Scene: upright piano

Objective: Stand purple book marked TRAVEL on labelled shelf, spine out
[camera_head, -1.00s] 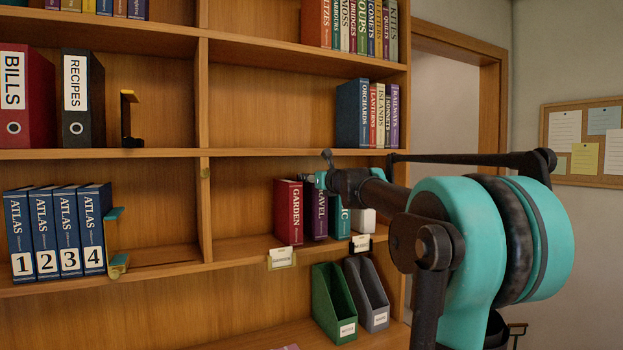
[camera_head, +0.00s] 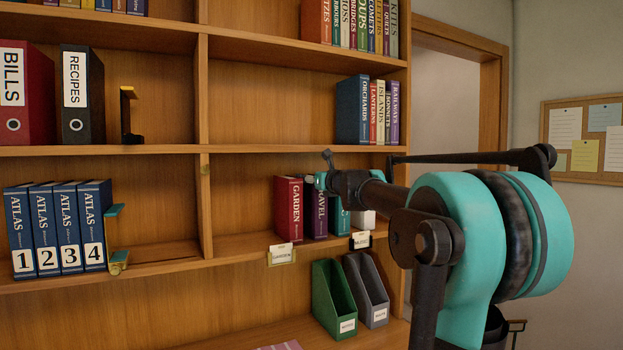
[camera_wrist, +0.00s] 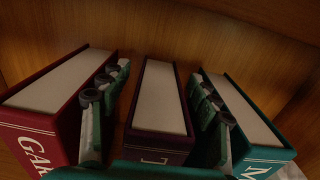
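The purple book (camera_head: 320,222), its spine showing "RAVEL" outward, stands upright on the right-hand middle shelf (camera_head: 235,250). It is between the red GARDEN book (camera_head: 289,215) and a teal book (camera_head: 338,222). In the wrist view I look down on the purple book's top (camera_wrist: 160,100), with the red book (camera_wrist: 62,95) left and the teal book (camera_wrist: 245,115) right. My gripper (camera_wrist: 158,105) has one finger on each side of the purple book, in the gaps between books. Narrow spaces show beside it, so the fingers look open. In the head view my wrist partly hides the tops of the books.
Two small label holders (camera_head: 282,254) (camera_head: 360,241) sit on the shelf edge; their text is too small to read. A white block (camera_head: 364,219) stands right of the teal book. Green (camera_head: 333,300) and grey (camera_head: 368,290) file holders stand below. Free shelf lies left of GARDEN.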

